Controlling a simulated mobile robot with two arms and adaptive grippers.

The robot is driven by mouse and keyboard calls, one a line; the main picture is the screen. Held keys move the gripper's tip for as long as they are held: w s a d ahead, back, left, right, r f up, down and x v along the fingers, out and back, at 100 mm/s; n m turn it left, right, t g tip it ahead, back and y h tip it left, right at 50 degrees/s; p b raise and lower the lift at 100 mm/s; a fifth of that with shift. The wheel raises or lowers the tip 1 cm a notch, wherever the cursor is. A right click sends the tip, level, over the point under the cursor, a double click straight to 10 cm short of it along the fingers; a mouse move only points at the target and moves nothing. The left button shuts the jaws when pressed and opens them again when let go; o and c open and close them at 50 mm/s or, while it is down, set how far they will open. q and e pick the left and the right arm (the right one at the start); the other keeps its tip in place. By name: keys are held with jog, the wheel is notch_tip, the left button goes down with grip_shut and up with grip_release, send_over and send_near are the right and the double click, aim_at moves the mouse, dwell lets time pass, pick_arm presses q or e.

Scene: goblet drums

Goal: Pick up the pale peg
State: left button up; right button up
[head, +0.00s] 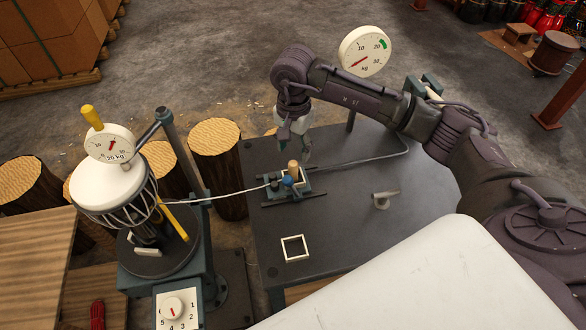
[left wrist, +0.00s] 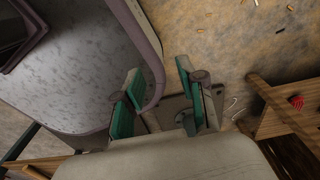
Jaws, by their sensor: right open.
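The pale peg (head: 293,168) is a short, light tan cylinder that stands upright at a small teal fixture (head: 301,182) on the dark table. My right gripper (head: 295,146) is open in the head view, pointing down just above and behind the peg. Whether a finger touches the peg cannot be told. My left gripper (left wrist: 160,100) shows only in the left wrist view. Its green-padded fingers stand apart with nothing between them.
A white square frame (head: 294,248) and a small pale grey piece (head: 382,200) lie on the dark table (head: 340,215). A drum (head: 112,190) with a dial stands in a rig at left. A cable runs to the fixture. Log stumps (head: 215,137) stand beyond the table's left edge.

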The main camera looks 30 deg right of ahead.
aim_at(293, 163)
jog(key=shift+f, duration=0.4)
jog(key=shift+s+a+f+p, duration=0.15)
jog(key=shift+f+p, duration=0.25)
jog(key=shift+f, duration=0.2)
jog(key=shift+s+a+f+p, duration=0.15)
jog(key=shift+f+p, duration=0.25)
jog(key=shift+f, duration=0.2)
notch_tip(293, 163, down, 2)
jog(key=shift+d+f, duration=0.15)
jog(key=shift+f, duration=0.35)
jog(key=shift+c, duration=0.5)
pick_arm(q)
jog(key=shift+w+r, duration=1)
jog(key=shift+r, duration=0.05)
pick_arm(e)
jog(key=c, duration=0.9)
